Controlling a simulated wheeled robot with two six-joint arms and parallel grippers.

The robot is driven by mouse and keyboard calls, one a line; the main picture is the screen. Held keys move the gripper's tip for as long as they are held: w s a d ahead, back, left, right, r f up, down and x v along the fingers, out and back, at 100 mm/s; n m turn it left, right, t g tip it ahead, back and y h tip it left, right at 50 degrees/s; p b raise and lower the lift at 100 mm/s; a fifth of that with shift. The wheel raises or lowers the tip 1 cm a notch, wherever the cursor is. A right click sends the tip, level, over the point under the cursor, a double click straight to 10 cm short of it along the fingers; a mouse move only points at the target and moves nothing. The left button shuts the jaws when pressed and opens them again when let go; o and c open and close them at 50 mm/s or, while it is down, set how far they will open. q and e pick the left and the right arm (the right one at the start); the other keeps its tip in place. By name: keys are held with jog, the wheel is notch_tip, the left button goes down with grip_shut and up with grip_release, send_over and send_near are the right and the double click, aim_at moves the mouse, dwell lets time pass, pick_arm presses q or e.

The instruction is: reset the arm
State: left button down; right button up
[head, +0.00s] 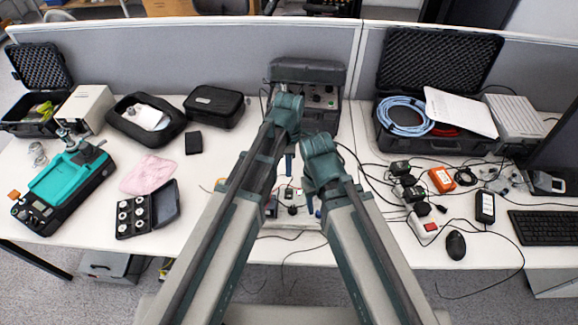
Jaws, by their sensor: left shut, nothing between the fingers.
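My two arms rise from the bottom middle and bend at teal joints over the table. My left gripper (290,194) shows small between the two arms, low over the table. It is shut and empty. I cannot make out my right gripper behind its arm. The white table (225,225) lies under both arms.
A teal device (68,178), a case of weights (134,213) and a pink cloth (148,174) lie left. A grey instrument (318,95) stands behind my arms. An open case (442,150), chargers, cables, a mouse (456,245) and a keyboard (545,227) are right.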

pick_arm(q)
notch_tip(320, 180, up, 2)
jog(key=shift+s+r+p, duration=0.1)
jog(key=shift+s+p, duration=0.05)
jog(key=shift+p, duration=0.4)
jog(key=s+a+m+t, duration=0.1)
jog(key=s+a+m, duration=0.2)
jog(key=a+m, duration=0.5)
jog(key=s+a+m+t, duration=0.1)
jog(key=s+a+m, duration=0.2)
jog(key=a+m, duration=0.5)
jog(key=s+d+m, duration=0.3)
jog(key=d, duration=0.3)
jog(key=s+d+m+g+y, duration=0.1)
jog(key=s+d+m, duration=0.1)
jog(key=d, duration=0.5)
jog(key=shift+s+m, duration=0.4)
